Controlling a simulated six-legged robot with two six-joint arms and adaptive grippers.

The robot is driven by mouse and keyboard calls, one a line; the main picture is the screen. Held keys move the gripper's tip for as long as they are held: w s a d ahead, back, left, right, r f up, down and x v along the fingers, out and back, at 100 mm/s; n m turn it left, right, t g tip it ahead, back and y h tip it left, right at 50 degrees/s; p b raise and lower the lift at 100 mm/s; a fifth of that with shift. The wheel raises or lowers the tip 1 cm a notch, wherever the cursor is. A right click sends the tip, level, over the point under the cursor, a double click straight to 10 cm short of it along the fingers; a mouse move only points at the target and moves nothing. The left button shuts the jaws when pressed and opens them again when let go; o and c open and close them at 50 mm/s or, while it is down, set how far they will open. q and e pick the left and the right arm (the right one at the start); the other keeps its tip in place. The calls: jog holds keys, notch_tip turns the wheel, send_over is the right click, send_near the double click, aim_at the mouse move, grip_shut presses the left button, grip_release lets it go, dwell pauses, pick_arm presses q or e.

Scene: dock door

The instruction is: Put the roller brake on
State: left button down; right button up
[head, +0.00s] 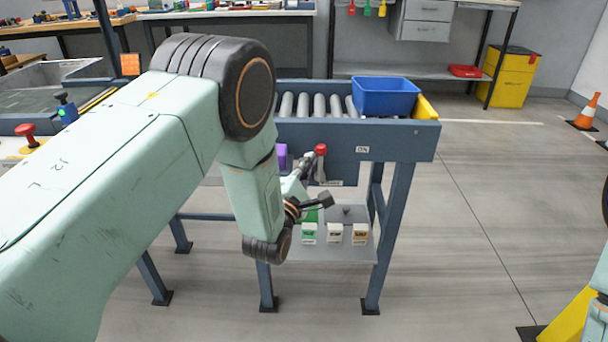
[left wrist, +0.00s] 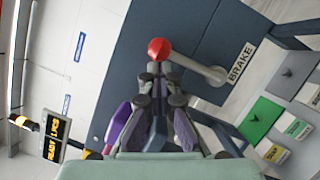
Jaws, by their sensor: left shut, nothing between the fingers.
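The brake lever has a red knob (head: 320,149) on a grey arm and stands about upright on the blue front beam of the roller stand (head: 405,140). An "ON" label (head: 362,149) is on the beam to its right. In the left wrist view the red knob (left wrist: 159,48) is just beyond my fingertips, and the lever's arm runs right to a pivot beside the "BRAKE" label (left wrist: 240,63). My left gripper (head: 306,160) is shut and empty, its tips close to the lever on its left; whether they touch it I cannot tell. My right gripper is out of view.
A blue bin (head: 385,97) sits on the rollers (head: 318,105) near a yellow end stop (head: 424,107). Below, a grey shelf (head: 350,248) holds small labelled boxes.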

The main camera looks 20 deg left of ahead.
pick_arm(q)
jog(key=shift+d+r, duration=0.1)
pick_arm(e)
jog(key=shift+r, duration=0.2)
pick_arm(q)
jog(key=shift+w+d+m+p, duration=0.1)
jog(key=shift+d+m+p, duration=0.05)
jog(key=shift+m+p, duration=0.25)
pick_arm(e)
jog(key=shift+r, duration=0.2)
